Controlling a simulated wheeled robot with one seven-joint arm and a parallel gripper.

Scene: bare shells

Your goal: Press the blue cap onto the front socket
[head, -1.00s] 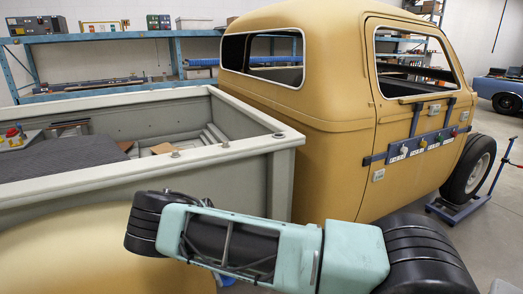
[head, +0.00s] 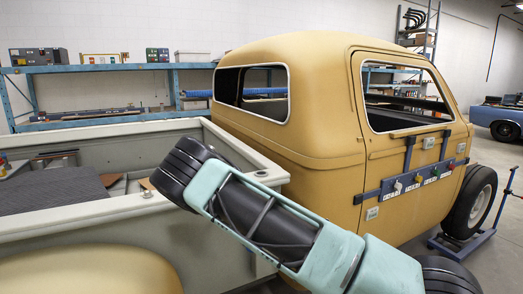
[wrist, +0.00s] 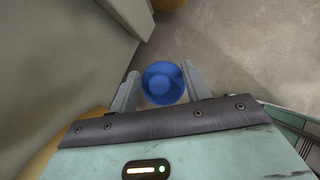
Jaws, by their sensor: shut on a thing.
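The blue cap (wrist: 162,84) shows in the wrist view as a round blue cup shape with a smaller disc at its middle. My gripper (wrist: 160,70) is shut on it, one grey finger at each side. The floor lies below it, with a grey-green panel at the left. In the head view my arm crosses the lower middle, but my gripper and the cap are out of sight. I cannot make out which fitting is the front socket. Small round fittings sit on the truck bed's rim (head: 229,166), one of them near the cab (head: 300,135).
A dark blue rail (head: 425,180) with labels and small coloured knobs is strapped to the cab door. A wheel (head: 470,205) sits on a blue stand at the right. A blue shelf (head: 110,120) stands behind. Open floor (head: 490,250) shows at the lower right.

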